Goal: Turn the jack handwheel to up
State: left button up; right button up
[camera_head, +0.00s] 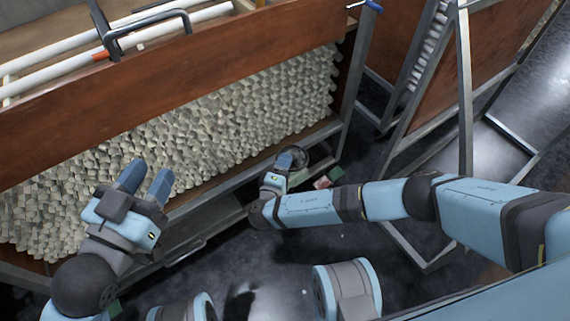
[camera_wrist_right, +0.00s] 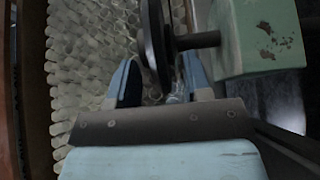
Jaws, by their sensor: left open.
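The jack handwheel (camera_wrist_right: 153,45) is a dark, thin disc seen nearly edge-on in the right wrist view, on a short shaft that runs into a worn green housing (camera_wrist_right: 262,38). My right gripper (camera_wrist_right: 160,80) has its two blue fingers apart, one on each side of the wheel's rim. A gap shows between the left finger and the rim; whether the other finger touches is unclear. In the head view the right gripper (camera_head: 292,158) is at the wheel, largely hiding it. My left gripper (camera_head: 147,178) is open and empty in front of the tube stack.
A wooden-sided crate (camera_head: 180,72) holds a dense stack of glass tubes (camera_head: 235,115). A metal frame (camera_head: 345,90) runs along its right end and lower edge. A second framed wooden panel (camera_head: 470,70) stands at the right. Dark glossy floor (camera_head: 265,265) lies open in front.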

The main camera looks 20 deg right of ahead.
jog(key=c, duration=0.6)
jog(key=shift+d, duration=0.1)
